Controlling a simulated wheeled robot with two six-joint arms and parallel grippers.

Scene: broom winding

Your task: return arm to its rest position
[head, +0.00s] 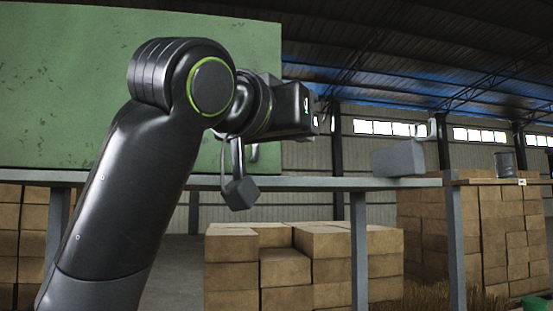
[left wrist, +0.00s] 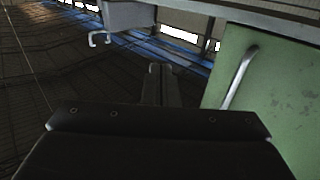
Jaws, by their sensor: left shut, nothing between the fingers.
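My left arm rises from the lower left in the head view and bends at the elbow with the green ring. Its gripper (head: 314,122) points right, in front of the green board (head: 70,90) and above the grey beam (head: 310,184). In the left wrist view the two fingers (left wrist: 161,72) lie together, with nothing between them. The green board also shows at the right of that view (left wrist: 285,105), with a bent metal rod (left wrist: 240,76) against it. My right gripper is not in view.
A grey block with a pale hook (head: 400,160) stands on the beam to the right. A small dark block (head: 240,193) with a bent rod is below my forearm. Stacked brown boxes (head: 285,268) stand behind the beam. A dark cylinder (head: 505,164) stands far right.

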